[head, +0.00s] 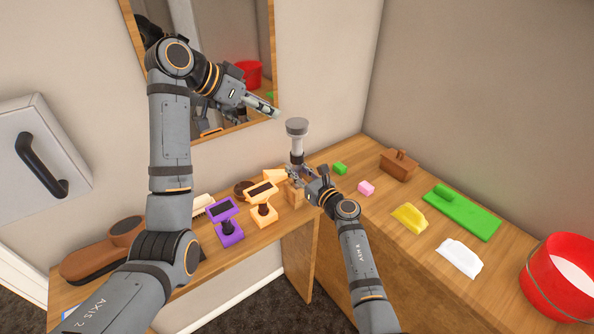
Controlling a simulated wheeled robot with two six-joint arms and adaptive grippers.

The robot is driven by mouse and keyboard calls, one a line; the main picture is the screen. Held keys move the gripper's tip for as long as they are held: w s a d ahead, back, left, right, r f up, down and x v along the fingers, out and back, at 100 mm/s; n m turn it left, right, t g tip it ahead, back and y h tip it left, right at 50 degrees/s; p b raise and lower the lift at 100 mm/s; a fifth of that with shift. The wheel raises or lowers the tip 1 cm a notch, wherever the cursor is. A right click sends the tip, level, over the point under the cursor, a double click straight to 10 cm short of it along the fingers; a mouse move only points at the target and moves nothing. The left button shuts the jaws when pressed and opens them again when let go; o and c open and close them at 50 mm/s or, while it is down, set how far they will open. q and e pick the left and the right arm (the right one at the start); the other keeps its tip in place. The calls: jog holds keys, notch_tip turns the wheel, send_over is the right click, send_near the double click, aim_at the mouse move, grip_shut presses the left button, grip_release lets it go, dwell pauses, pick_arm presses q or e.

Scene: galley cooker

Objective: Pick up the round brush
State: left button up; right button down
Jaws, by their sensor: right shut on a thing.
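An upright grey piece with a round, disc-like head (297,127) and a paler stem, which looks like the round brush, stands out above the fingertips of my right gripper (297,174). The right gripper is shut on its lower part, which the fingers partly hide. A wooden block (294,196) is just below; I cannot tell whether it touches the held piece. My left gripper (264,106) is raised in front of the mirror, away from the held piece. Its fingers are seen edge-on, so their opening is unclear.
Purple (226,212) and orange (261,195) stands, a dark round object (242,188) and a long brown object (92,259) crowd the left counter. The right counter holds a green float (463,212), a brown block (399,165), small coloured pieces and a red bucket (558,285).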

pick_arm(q)
jog(key=shift+o, duration=0.5)
jog(key=shift+o, duration=1.3)
notch_tip(320, 180, down, 8)
jog(key=m+h, duration=0.1)
jog(key=h, duration=0.3)
jog(key=shift+d+f+m+t, duration=0.15)
jog(key=shift+d+m+t, duration=0.15)
jog(key=shift+d+t, duration=0.15)
jog(key=n+t+h, duration=0.2)
jog(key=t, duration=0.2)
send_near(293, 143)
jog(key=shift+g, duration=0.25)
jog(key=x, duration=1.1)
jog(key=shift+w+d, duration=0.15)
jog(key=shift+w, duration=0.15)
